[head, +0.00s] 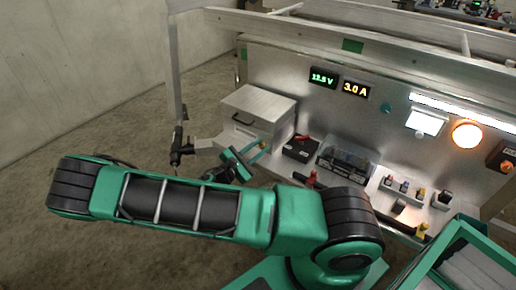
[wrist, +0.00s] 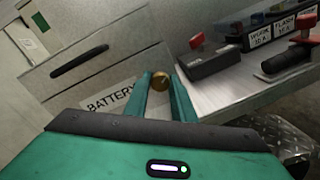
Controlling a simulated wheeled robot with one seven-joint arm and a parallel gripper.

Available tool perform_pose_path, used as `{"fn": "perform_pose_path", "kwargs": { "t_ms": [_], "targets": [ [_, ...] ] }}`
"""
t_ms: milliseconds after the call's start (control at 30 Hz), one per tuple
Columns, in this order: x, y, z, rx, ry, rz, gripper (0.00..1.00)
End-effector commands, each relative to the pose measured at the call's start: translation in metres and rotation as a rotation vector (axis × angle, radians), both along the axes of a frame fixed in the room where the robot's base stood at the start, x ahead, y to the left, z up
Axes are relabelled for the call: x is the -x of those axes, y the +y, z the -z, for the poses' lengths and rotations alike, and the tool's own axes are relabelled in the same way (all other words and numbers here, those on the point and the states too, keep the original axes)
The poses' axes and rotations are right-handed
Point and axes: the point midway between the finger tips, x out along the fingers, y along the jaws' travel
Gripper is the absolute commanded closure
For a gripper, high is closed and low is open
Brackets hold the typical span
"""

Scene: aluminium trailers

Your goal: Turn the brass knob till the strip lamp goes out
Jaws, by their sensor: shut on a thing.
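The brass knob (wrist: 160,80) sits between the two green fingertips of my gripper (wrist: 159,88) in the wrist view, just beyond a label reading BATTERY. My gripper is shut on the knob; the fingers hide its sides. In the head view my gripper (head: 257,156) is at the front of the metal box on the bench, and the knob is too small to make out clearly. The strip lamp (head: 462,108) is a long bright white bar on the right of the panel, and it is lit.
A metal box (head: 257,108) with a black handle stands behind my gripper. A black unit with a red lever (head: 301,147) and a clear-covered fuse box (head: 346,160) stand to the right. A square white lamp (head: 425,121) and round amber lamp (head: 467,134) glow. Displays read about 12.5 V and 3.0 A.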

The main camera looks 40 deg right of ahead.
Motion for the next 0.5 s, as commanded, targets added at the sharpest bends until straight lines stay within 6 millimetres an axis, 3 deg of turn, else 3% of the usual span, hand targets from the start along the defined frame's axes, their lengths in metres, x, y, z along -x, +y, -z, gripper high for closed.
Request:
{"fn": "perform_pose_path", "kwargs": {
  "t_ms": [200,500],
  "targets": [
    [-0.0012,0.0003,-0.0012,-0.068,-0.188,-0.003,0.99],
    [-0.0014,0.0005,-0.0011,-0.093,-0.261,-0.004,0.99]
  ]
}}
